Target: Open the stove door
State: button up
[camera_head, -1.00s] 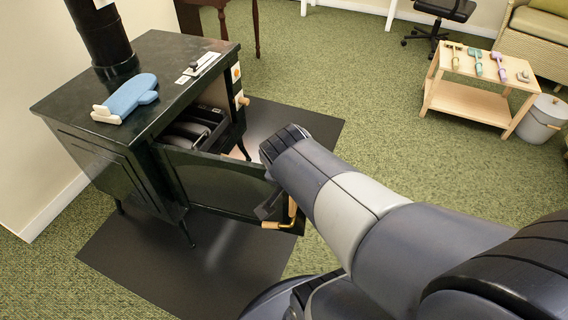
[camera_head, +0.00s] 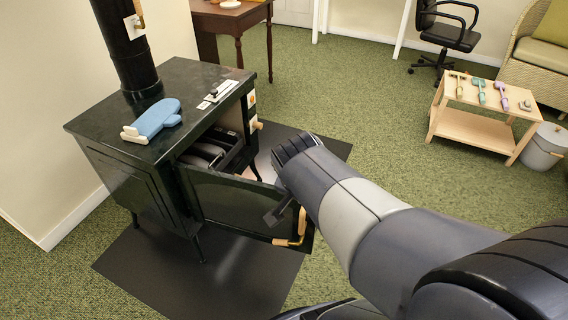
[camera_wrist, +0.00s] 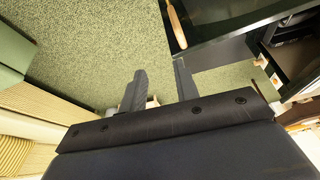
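The black stove (camera_head: 150,175) stands at the left on thin legs. Its front door (camera_head: 235,205) is swung part way open, and dark logs or bars (camera_head: 205,152) show inside. The door's handle, brass with a wooden grip (camera_head: 302,222), is at its free edge; the wooden grip also shows in the wrist view (camera_wrist: 176,24). My gripper (camera_head: 283,205) is beside the door's free edge, partly hidden by my arm. In the wrist view my gripper (camera_wrist: 162,88) has its two fingers apart with nothing between them, and the handle is beyond them, apart.
A blue oven mitt (camera_head: 154,120) lies on the stove top. A dark mat (camera_head: 190,275) lies under the stove. A low wooden table (camera_head: 475,128) with several tools and a grey bin (camera_head: 541,150) stand at the right. Green carpet between is clear.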

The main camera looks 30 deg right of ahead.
jog(key=shift+n+y, duration=0.5)
jog(key=shift+n, duration=0.4)
jog(key=w+d+f+b, duration=0.1)
jog(key=w+d, duration=0.1)
jog(key=w, duration=0.3)
jog(key=w+d+f+b, duration=0.1)
jog(key=w+d+f, duration=0.1)
jog(key=w, duration=0.3)
jog(key=w+d+f+b, duration=0.1)
jog(key=w+d+b, duration=0.1)
jog(key=w+d, duration=0.1)
jog(key=shift+w+d+f, duration=0.15)
jog(key=shift+w+d, duration=0.05)
jog(key=shift+w, duration=0.7)
grip_shut()
notch_tip(320, 180, down, 9)
jog(key=b, duration=0.4)
jog(key=shift+s+a+f, duration=0.15)
jog(key=shift+f, duration=0.05)
